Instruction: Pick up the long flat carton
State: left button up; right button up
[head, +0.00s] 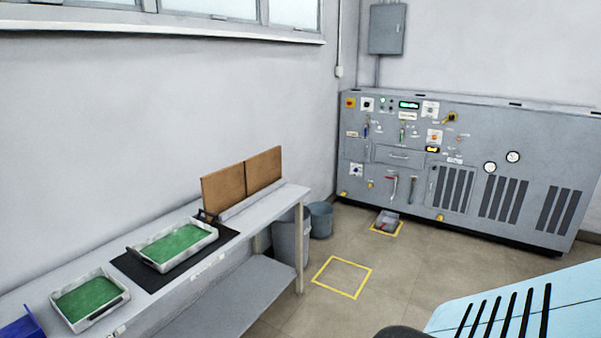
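I cannot pick out a long flat carton with certainty. Two flat brown panels (243,178) stand upright side by side along the back of the bench's far end, near the wall. I cannot tell whether they are cartons or boards. Neither of my grippers shows in the head view.
A grey bench (240,256) along the left wall holds a green-lined tray (214,238) on a black mat and another tray (123,296). Bins (321,220) stand at its far end. A grey control cabinet (470,145) stands behind. Floor around the yellow square (366,278) is clear.

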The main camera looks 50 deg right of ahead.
aim_at(261, 170)
jog(key=z, duration=1.3)
jog(key=i+l+z, duration=0.35)
jog(key=i, duration=0.3)
jog(key=i+z, duration=0.4)
jog(key=i, duration=1.75)
jog(key=i+l+u, duration=0.15)
jog(key=i, duration=0.25)
jog(key=i+l+u, duration=0.15)
jog(key=i, duration=0.25)
jog(key=i+l+u, duration=0.15)
jog(key=i, duration=0.3)
jog(key=i+l+u, duration=0.25)
jog(key=i+u, duration=0.25)
jog(key=i+l+u, duration=0.35)
jog(key=u, duration=0.15)
jog(key=i+l+u, duration=0.25)
jog(key=l+u, duration=0.25)
jog(key=l, duration=0.15)
